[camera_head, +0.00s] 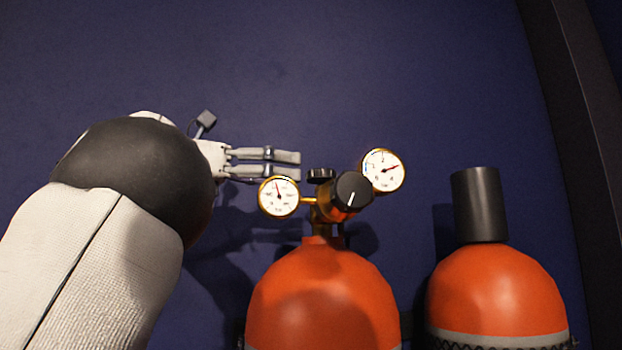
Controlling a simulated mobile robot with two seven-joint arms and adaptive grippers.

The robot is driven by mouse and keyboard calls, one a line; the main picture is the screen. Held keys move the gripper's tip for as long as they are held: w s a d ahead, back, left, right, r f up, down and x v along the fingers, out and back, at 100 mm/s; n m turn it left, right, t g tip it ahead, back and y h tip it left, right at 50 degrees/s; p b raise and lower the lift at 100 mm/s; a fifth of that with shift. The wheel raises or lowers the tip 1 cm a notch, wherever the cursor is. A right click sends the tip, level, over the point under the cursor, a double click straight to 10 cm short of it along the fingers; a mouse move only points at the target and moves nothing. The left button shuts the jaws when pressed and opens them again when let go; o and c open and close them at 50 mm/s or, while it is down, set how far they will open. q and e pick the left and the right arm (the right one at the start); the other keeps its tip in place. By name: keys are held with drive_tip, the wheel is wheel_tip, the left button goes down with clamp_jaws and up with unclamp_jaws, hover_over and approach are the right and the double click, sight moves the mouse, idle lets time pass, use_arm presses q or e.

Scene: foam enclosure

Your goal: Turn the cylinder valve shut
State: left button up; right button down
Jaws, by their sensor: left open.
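An orange gas cylinder (322,300) stands upright at the lower middle. A brass regulator with a black knob (353,189) sits on its neck, with two round white gauges, the left gauge (278,197) and the right gauge (383,170). A small black handwheel (321,175) shows just left of the knob, and I take it for the cylinder valve. My left gripper (298,164) comes in from the left with its fingers level and a narrow gap between them. It is open and empty, and its tips end just left of the handwheel, seemingly apart from it. My right gripper is not in view.
A second orange cylinder (498,298) with a dark cap (479,205) stands to the right. A plain dark blue wall (330,70) fills the background. A dark upright frame (583,130) runs down the right side. The space above the regulator is clear.

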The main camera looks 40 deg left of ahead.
sight(309, 181)
use_arm(q)
drive_tip(key=x, duration=0.6)
drive_tip(key=shift+w+f, duration=0.1)
drive_tip(key=c, duration=1.2)
drive_tip(key=shift+o, duration=0.2)
drive_tip(key=m+g+h, duration=0.1)
drive_tip(key=h, duration=0.1)
drive_tip(key=a+m+g+h, duration=0.1)
drive_tip(key=m+h, duration=0.1)
drive_tip(key=shift+w+g, duration=0.25)
drive_tip(key=shift+g, duration=0.05)
drive_tip(key=shift+m+g+h, duration=0.7)
drive_tip(key=shift+g+h, duration=0.1)
drive_tip(key=o, duration=1.2)
drive_tip(key=shift+c, duration=0.2)
drive_tip(key=shift+w+d, duration=0.1)
